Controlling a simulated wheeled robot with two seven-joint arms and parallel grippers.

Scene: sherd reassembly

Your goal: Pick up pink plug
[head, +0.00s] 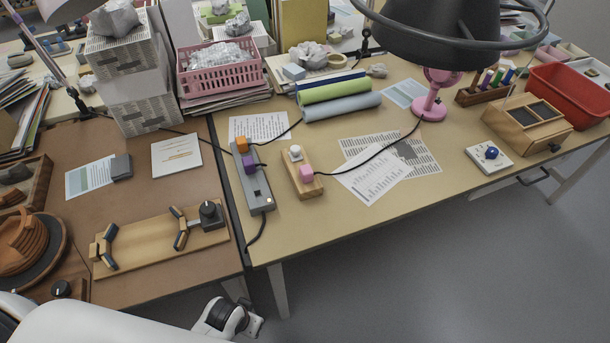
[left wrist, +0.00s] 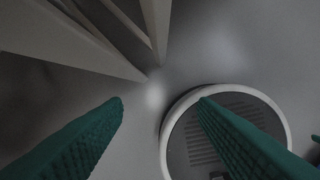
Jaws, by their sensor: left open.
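The pink plug (head: 307,173) sits at the near end of a short wooden power strip (head: 300,160) on the tan table. A black cord runs from it to the right toward the pink lamp base (head: 429,108). A white plug (head: 295,153) sits on the same strip, just behind it. My left arm comes in at the bottom left, its wrist low in front of the tables, well short of the plug. In the left wrist view, my left gripper (left wrist: 160,100) has its two green fingers wide apart, empty, over the floor. The plug is not in that view. My right gripper is not visible.
A grey power strip (head: 258,188) with orange (head: 242,144) and purple (head: 249,162) plugs lies left of the wooden one. Printed papers (head: 375,182) lie to the right. A wooden board with dark brackets (head: 150,247) is on the brown table. The tan table's near middle is clear.

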